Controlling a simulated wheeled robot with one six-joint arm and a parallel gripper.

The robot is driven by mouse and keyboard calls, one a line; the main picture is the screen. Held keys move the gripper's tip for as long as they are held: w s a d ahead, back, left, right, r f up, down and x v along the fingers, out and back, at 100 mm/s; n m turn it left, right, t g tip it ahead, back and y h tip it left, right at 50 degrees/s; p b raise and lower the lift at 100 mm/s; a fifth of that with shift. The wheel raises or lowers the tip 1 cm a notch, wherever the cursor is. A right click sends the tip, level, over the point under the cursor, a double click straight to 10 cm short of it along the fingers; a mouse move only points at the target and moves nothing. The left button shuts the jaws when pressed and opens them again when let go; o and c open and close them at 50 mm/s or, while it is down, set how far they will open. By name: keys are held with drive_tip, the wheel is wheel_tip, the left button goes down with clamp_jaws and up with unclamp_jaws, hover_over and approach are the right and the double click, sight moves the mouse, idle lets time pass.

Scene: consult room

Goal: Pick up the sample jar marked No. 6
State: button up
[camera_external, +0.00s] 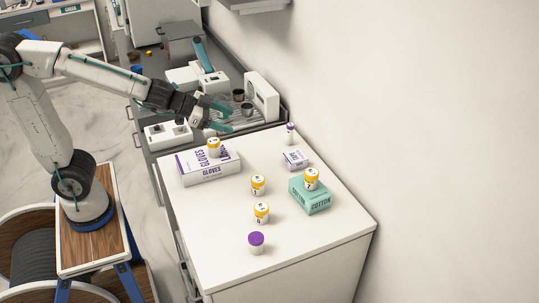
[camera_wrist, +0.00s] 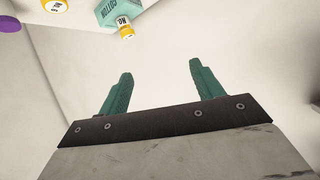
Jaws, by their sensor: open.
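Several small white jars with yellow lids are on the white counter. One (camera_external: 214,147) stands on the gloves box, one (camera_external: 258,185) and another (camera_external: 261,213) stand on the bare top, and one (camera_external: 311,179) stands on the cotton box. Their numbers are too small to read surely, so I cannot tell which is No. 6.
Purple-lidded jars stand at the near (camera_external: 256,243) and far (camera_external: 290,133) parts of the counter. The gloves box (camera_external: 208,165), a small white box (camera_external: 295,159) and the teal cotton box (camera_external: 312,198) lie there. A white machine (camera_external: 262,98) is behind. The wall bounds the right.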

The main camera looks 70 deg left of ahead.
sight(256, 204)
drive_tip(key=d+f+m+g+h, duration=0.3)
drive_tip(key=d+m+h, duration=0.3)
drive_tip(key=d, duration=0.8)
drive_tip(key=shift+n+h, duration=0.3)
drive_tip(key=shift+n, duration=0.5)
drive_tip(key=f, duration=1.5)
drive_tip(key=shift+s+a+f, duration=0.1)
drive_tip(key=shift+s+f, duration=0.1)
drive_tip(key=shift+s, duration=0.1)
drive_tip(key=x, duration=0.7)
drive_tip(key=shift+w+f, duration=0.1)
drive_tip(key=shift+f, duration=0.4)
drive_tip(key=c, duration=1)
